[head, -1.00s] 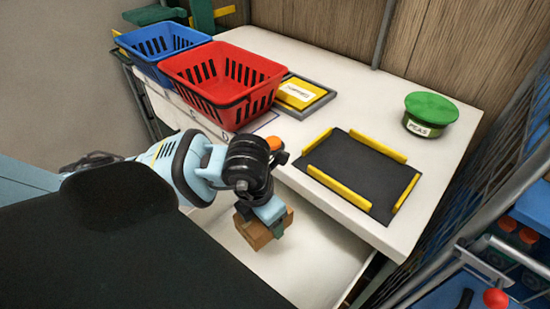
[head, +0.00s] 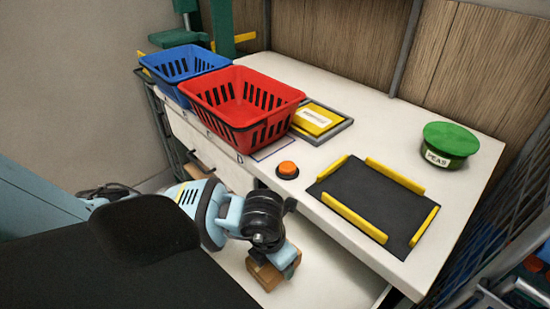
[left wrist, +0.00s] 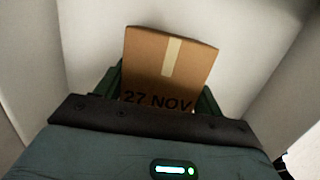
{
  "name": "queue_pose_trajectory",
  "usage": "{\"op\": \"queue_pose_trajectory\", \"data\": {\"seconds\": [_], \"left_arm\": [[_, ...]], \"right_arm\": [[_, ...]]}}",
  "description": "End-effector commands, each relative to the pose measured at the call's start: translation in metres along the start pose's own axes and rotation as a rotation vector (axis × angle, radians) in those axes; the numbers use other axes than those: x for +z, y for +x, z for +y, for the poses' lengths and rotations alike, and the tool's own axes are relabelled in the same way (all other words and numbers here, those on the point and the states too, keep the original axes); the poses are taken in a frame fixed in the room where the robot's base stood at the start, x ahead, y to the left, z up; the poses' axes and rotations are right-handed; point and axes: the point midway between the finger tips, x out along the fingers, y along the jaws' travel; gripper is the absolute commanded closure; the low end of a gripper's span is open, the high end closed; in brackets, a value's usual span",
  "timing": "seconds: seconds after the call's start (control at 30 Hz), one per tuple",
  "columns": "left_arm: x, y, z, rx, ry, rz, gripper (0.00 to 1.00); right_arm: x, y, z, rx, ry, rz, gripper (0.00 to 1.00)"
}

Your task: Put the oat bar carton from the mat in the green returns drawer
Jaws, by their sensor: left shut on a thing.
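The oat bar carton is a small brown cardboard box (head: 264,276), marked "27 NOV" in the left wrist view (left wrist: 168,62). My left gripper (head: 284,264) is shut on it, with green fingers on both sides in the left wrist view. They are over or inside an open drawer with a white interior (head: 325,268), below the table's front edge. I cannot tell whether the carton touches the drawer floor. The drawer's front and its colour are hidden. The dark mat (head: 370,195) with yellow edge strips lies empty on the table. My right gripper is not in view.
A red basket (head: 240,103) and a blue basket (head: 186,64) stand at the table's left. A yellow labelled item (head: 317,119) lies in a grey tray. An orange button (head: 287,170) is near the front edge. A green-lidded peas tin (head: 448,145) stands right.

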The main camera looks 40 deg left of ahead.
Motion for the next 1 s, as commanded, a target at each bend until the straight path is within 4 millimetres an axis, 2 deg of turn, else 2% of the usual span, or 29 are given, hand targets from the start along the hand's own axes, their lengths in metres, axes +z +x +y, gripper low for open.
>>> {"op": "queue_pose_trajectory", "data": {"seconds": [0.33,0.73,0.77,0.9,1.0], "left_arm": [[-0.006,0.036,0.0,0.0,0.0,0.003,0.6],[-0.007,0.041,0.0,0.0,0.001,0.001,0.6],[-0.007,0.04,0.0,0.0,0.001,0.001,0.28],[-0.006,0.04,0.0,0.0,0.001,0.001,0.1],[-0.006,0.04,0.0,0.0,0.001,0.001,0.1]], "right_arm": [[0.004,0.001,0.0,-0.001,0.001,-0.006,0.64],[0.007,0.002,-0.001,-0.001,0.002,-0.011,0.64],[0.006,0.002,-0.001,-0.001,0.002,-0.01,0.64],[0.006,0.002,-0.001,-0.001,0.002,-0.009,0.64],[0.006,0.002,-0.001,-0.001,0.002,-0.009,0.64]]}}
